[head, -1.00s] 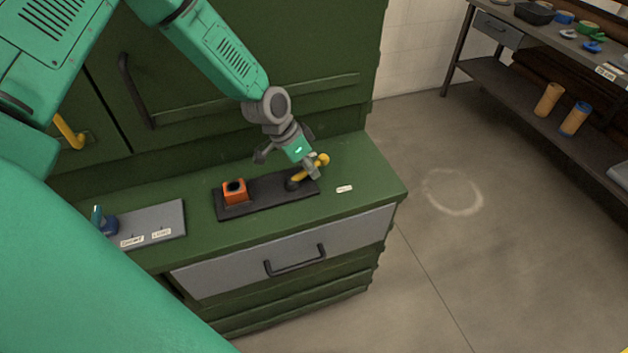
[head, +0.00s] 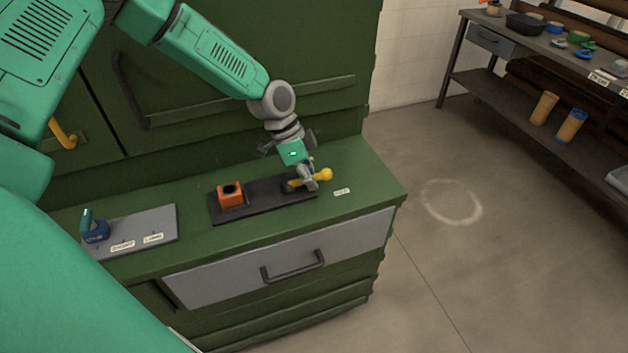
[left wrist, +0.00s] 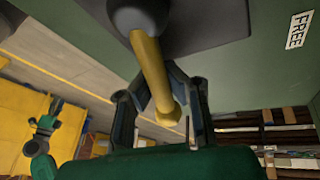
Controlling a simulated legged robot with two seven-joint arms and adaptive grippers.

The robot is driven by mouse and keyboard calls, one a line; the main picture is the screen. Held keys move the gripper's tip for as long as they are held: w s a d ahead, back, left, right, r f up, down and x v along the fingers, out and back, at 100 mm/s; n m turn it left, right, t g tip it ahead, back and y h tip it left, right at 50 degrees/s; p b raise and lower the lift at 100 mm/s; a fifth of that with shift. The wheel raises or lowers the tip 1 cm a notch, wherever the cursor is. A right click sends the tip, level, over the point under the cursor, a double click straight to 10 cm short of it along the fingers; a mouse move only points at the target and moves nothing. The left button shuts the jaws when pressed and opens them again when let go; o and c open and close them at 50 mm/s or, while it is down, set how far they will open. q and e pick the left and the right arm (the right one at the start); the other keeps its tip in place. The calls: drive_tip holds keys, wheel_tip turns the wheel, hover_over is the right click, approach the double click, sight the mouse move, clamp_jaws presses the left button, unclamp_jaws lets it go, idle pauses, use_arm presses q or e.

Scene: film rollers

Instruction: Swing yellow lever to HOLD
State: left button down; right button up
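The yellow lever (head: 325,175) stands on the right part of a dark base plate (head: 262,203) on the green counter. It points to the right from its dark pivot. My left gripper (head: 309,184) reaches down over it. In the left wrist view, the fingers close in from both sides on the lever (left wrist: 152,72), with its knob end between them. A FREE label (left wrist: 298,30) shows right of the lever there. A small white label (head: 342,192) lies right of the plate in the head view, too small to read surely. My right gripper is not in view.
An orange block (head: 231,196) with a dark hole sits on the plate's left part. A grey board (head: 160,222) with a blue object (head: 95,230) lies further left. The counter's right end is clear. A shelf (head: 500,75) stands across the floor.

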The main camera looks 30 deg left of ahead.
use_arm(q)
drive_tip(key=shift+w+a+r, duration=0.1)
drive_tip(key=shift+w+r, duration=0.1)
drive_tip(key=shift+r, duration=0.1)
drive_tip(key=c, duration=1.9)
unclamp_jaws()
drive_tip(key=o, duration=0.4)
drive_tip(key=shift+s, duration=0.2)
drive_tip(key=shift+s+a, duration=0.15)
drive_tip(key=shift+a+f, duration=0.1)
drive_tip(key=shift+f, duration=0.05)
drive_tip(key=v, duration=0.6)
drive_tip(key=shift+r, duration=0.25)
drive_tip(key=shift+a+r, duration=0.35)
drive_tip(key=shift+r, duration=0.1)
drive_tip(key=shift+a, duration=0.1)
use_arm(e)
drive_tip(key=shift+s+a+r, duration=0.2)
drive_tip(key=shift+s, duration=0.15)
